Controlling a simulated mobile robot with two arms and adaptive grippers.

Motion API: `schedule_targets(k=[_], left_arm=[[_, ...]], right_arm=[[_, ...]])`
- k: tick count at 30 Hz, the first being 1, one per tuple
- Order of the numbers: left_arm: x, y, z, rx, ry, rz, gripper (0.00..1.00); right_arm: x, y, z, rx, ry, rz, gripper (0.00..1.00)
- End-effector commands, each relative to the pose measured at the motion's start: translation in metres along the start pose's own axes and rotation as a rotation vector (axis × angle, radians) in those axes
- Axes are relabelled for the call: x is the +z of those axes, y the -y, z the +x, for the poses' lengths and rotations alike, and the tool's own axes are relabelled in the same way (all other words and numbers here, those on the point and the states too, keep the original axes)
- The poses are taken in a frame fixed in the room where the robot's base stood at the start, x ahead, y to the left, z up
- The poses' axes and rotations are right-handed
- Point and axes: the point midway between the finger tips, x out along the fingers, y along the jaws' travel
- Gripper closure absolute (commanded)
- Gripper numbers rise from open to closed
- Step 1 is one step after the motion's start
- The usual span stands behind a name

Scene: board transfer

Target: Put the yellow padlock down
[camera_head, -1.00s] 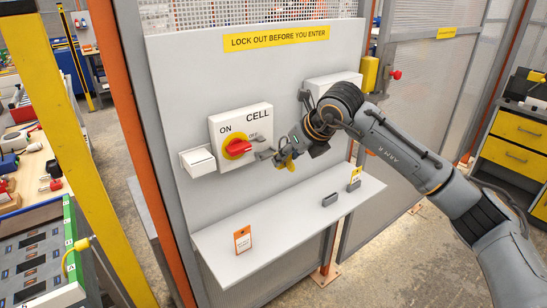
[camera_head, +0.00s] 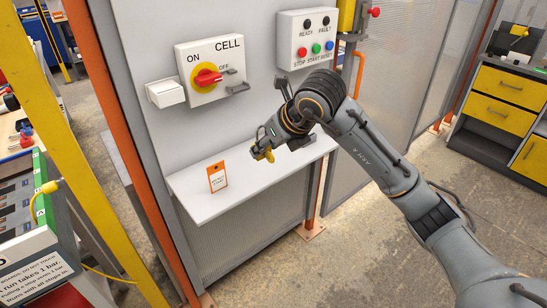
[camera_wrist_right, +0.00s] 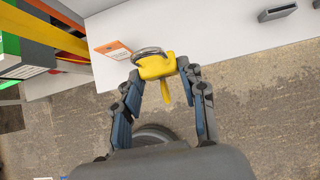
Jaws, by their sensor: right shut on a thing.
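The yellow padlock (camera_head: 264,155) is between the fingertips of my right gripper (camera_head: 267,147), near the white shelf (camera_head: 198,205) in the head view. In the right wrist view the padlock (camera_wrist_right: 157,67) has its grey shackle pointing away from the gripper, over the shelf (camera_wrist_right: 228,42). A narrow yellow piece extends from it between the fingers. My right gripper (camera_wrist_right: 159,72) is shut on the padlock body. I cannot tell whether the padlock touches the shelf. My left gripper is not in view.
A grey block (camera_wrist_right: 277,12) lies on the shelf to the right. Above are the CELL switch (camera_head: 207,77), a white box (camera_head: 164,92) and the button panel (camera_head: 308,38).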

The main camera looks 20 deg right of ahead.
Motion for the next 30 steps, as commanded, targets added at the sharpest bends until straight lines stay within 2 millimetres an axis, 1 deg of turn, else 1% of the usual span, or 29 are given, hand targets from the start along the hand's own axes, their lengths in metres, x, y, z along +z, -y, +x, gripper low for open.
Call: schedule_targets(k=[1,5,9,12,15,21,26,30], left_arm=[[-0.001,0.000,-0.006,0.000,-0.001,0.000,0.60],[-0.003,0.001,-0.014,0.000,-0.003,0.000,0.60],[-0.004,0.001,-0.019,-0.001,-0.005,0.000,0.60],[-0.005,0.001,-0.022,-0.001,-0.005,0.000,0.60],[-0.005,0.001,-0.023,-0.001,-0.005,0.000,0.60],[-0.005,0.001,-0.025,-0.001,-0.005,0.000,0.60],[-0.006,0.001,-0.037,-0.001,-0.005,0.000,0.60],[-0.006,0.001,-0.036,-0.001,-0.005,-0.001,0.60]], right_arm=[[0.005,0.007,0.008,0.002,-0.004,0.006,0.90],[0.016,0.028,0.034,0.002,-0.005,0.005,0.90],[0.012,0.042,0.068,0.002,-0.006,0.003,0.90],[0.010,0.050,0.086,0.003,-0.003,0.002,0.90],[0.010,0.055,0.096,0.001,0.000,0.000,0.90],[0.008,0.060,0.109,0.002,-0.001,0.000,0.90],[-0.006,0.060,0.127,0.004,-0.004,0.001,0.90],[-0.010,0.060,0.132,0.001,0.002,-0.002,0.90]])
